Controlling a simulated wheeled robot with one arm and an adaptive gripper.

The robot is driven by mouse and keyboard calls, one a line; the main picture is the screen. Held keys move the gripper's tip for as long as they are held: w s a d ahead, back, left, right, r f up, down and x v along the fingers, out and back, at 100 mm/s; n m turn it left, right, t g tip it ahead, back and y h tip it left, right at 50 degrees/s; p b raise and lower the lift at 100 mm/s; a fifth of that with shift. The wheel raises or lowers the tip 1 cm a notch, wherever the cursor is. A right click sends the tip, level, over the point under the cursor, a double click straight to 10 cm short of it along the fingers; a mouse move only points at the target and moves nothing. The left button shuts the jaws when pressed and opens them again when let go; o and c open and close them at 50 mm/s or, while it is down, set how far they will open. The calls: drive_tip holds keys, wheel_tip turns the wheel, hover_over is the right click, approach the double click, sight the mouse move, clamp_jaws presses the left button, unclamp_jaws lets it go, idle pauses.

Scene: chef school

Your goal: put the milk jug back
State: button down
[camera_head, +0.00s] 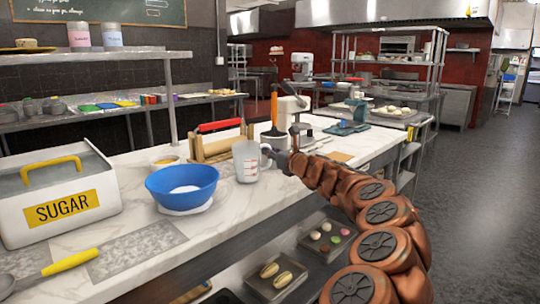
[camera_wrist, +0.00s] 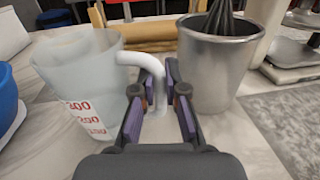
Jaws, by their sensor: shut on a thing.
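The milk jug (camera_head: 246,162) is a translucent measuring jug with red markings and a white handle. It is upright at the counter's front part, right of the blue bowl. In the wrist view the jug (camera_wrist: 82,85) is on the left, with its handle running between the fingers. My gripper (camera_wrist: 160,88) is shut on the handle. In the head view my gripper (camera_head: 287,155) reaches the jug from the right. I cannot tell whether the jug's base touches the counter.
A metal pot with a whisk (camera_wrist: 215,65) stands close on the right. The blue bowl (camera_head: 183,184) and sugar box (camera_head: 57,190) are on the left. A wooden rack with rolling pins (camera_head: 216,146) is behind.

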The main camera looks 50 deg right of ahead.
idle(0.3)
drive_tip(key=c, duration=1.2)
unclamp_jaws()
drive_tip(key=shift+s, duration=0.25)
drive_tip(key=shift+s+a+p, duration=0.2)
drive_tip(key=shift+s+a, duration=0.15)
drive_tip(key=shift+s, duration=1.55)
drive_tip(key=shift+s+a+p, duration=0.25)
drive_tip(key=shift+s+a, duration=0.05)
drive_tip(key=shift+s, duration=1.6)
drive_tip(key=shift+s+a+p, duration=0.2)
drive_tip(key=shift+s+a, duration=0.15)
drive_tip(key=shift+s, duration=1.55)
